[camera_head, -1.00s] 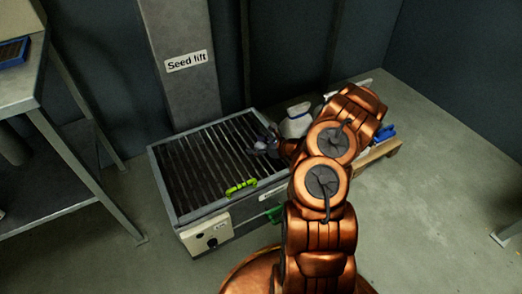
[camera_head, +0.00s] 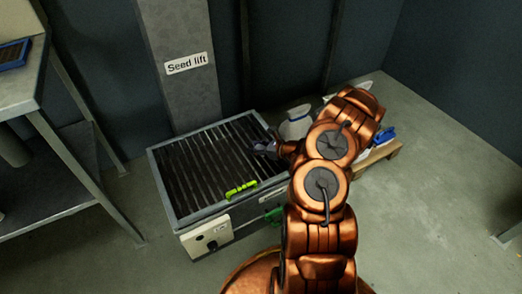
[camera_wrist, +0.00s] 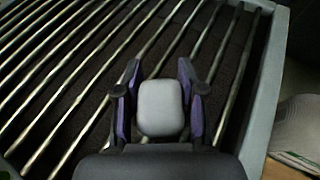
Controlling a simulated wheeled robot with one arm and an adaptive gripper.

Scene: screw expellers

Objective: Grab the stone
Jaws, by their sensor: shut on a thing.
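In the wrist view, a smooth light-grey stone (camera_wrist: 160,108) with rounded edges sits between the purple inner pads of my gripper (camera_wrist: 160,88). The fingers flank it on both sides and are shut on it. The metal bars of the grate (camera_wrist: 75,70) run beneath them. In the head view, my gripper (camera_head: 262,148) is at the right part of the barred grate box (camera_head: 178,180). The stone cannot be made out there. How far it is above the bars cannot be told.
The box's raised grey rim (camera_wrist: 268,80) runs close to the right. A white container (camera_head: 297,124) stands just beyond the box's right side. A metal table (camera_head: 22,90) is at left. Floor at right is mostly clear.

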